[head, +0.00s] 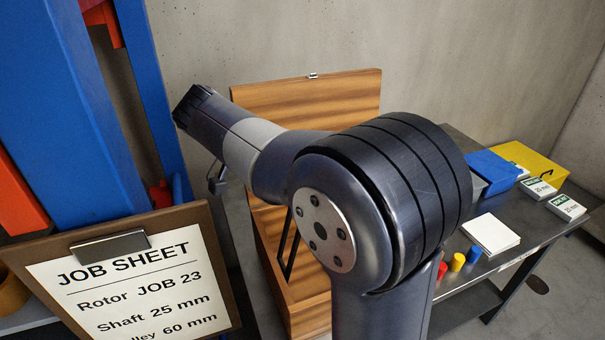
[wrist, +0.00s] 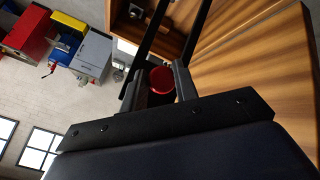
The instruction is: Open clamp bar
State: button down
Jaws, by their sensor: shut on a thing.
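In the wrist view my gripper (wrist: 160,84) is shut on a red round part (wrist: 161,77), which sits between its two dark fingers. This part may be the handle of the clamp bar, but I cannot tell for sure. Long black bars (wrist: 192,37) run just beyond the fingers, beside wooden panels. In the head view my arm fills the middle, and its fingers and the held part cannot be made out. I cannot identify the rest of the clamp bar in either view.
A blue frame (head: 58,110) with red parts stands at the left. A job sheet clipboard (head: 217,290) is in front of it. An open wooden case (head: 310,95) stands behind my arm. A metal table (head: 545,232) at the right holds a yellow box (head: 543,172) and several small items.

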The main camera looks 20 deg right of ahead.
jog(key=shift+s+a+f, duration=0.1)
jog(key=shift+a+f, duration=0.1)
jog(key=shift+a, duration=0.75)
jog(key=shift+w+a+f, duration=0.1)
jog(key=shift+a+f, duration=0.05)
jog(key=shift+a, duration=0.8)
jog(key=shift+s+a+f, duration=0.1)
jog(key=shift+a+f, duration=0.1)
jog(key=shift+a, duration=0.75)
jog(key=c, duration=1.1)
grip_release()
jog(key=shift+w+d+f, duration=0.1)
jog(key=shift+w, duration=0.2)
jog(key=shift+r, duration=0.25)
jog(key=v, duration=0.7)
